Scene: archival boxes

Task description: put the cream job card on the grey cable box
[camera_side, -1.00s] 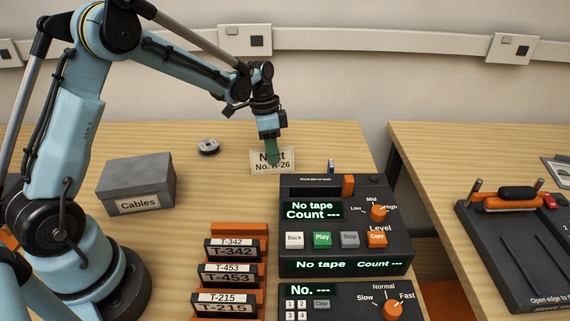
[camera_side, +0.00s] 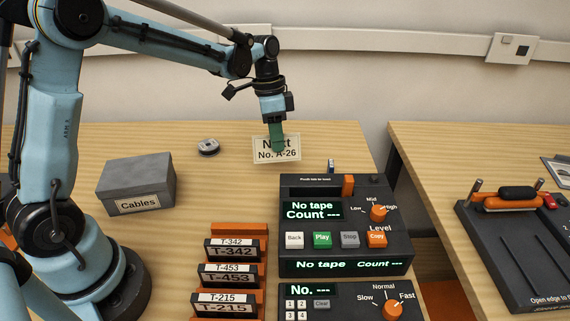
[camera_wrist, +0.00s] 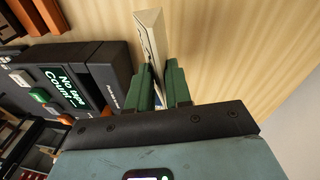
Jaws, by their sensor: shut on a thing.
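The cream job card (camera_side: 264,153) reads "Next No. A-26", with part of its top line hidden behind a finger. My gripper (camera_side: 277,145) is shut on it from above, with green fingers on either side. In the wrist view the card (camera_wrist: 150,28) stands edge-on between the fingers (camera_wrist: 161,85). The card is held upright near the back of the table, behind the tape machine. The grey cable box (camera_side: 137,182) is to the left on the table, lid flat and bare, with a "Cables" label on its front.
The dark tape machine (camera_side: 345,260) with orange knobs stands in front of the card. A rack of labelled tapes (camera_side: 229,275) is left of it. A small round dark object (camera_side: 208,147) lies between the cable box and the card. Wood table (camera_side: 205,190) is clear there.

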